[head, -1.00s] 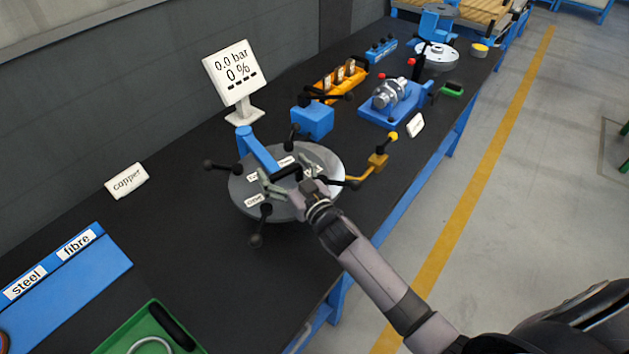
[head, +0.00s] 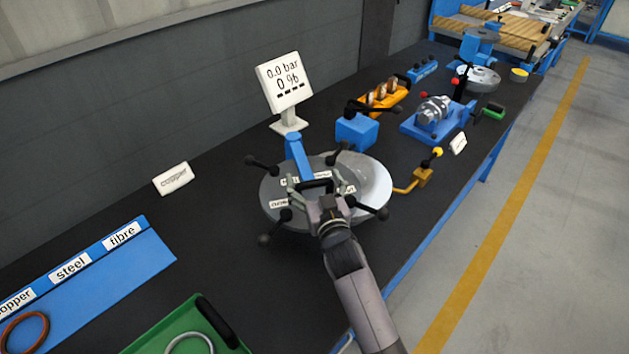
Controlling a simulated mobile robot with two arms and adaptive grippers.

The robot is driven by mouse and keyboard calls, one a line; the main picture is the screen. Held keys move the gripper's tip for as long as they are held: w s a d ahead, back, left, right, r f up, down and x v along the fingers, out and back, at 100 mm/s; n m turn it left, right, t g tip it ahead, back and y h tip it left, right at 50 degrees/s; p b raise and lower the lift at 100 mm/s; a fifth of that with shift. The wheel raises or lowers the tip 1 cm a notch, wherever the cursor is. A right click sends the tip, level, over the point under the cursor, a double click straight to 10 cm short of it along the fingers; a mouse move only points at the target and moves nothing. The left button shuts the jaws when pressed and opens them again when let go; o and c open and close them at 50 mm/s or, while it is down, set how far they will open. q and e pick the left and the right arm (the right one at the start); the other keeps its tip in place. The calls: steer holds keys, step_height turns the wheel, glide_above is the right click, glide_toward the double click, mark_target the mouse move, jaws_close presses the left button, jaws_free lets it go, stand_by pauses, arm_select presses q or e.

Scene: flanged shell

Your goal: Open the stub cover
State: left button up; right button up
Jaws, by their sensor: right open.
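The round grey stub cover (head: 300,203) lies flat on the bench, with small white labels and a dark bar handle (head: 318,185) on top. Its right side shows much brighter; I cannot tell whether that is light or another surface. Several arms with black knobs stand out around its rim, one of them at the left (head: 250,160). A blue arm (head: 298,154) reaches over its back edge. My right gripper (head: 316,189) is open above the cover, its fingers on either side of the handle. Contact is unclear. My left gripper is not in view.
A display (head: 284,84) reading 0.0 bar and 0 % stands behind. A blue block (head: 356,131) and a yellow-knobbed valve (head: 423,176) are close at the right. A blue labelled board (head: 150,255) and green tray (head: 165,331) lie at front left.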

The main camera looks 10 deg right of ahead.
steer(key=o, duration=0.4)
steer(key=shift+c, duration=0.2)
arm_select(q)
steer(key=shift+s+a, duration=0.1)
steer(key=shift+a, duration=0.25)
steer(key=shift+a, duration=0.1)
arm_select(e)
steer(key=s, duration=1.2)
steer(key=shift+d, duration=0.35)
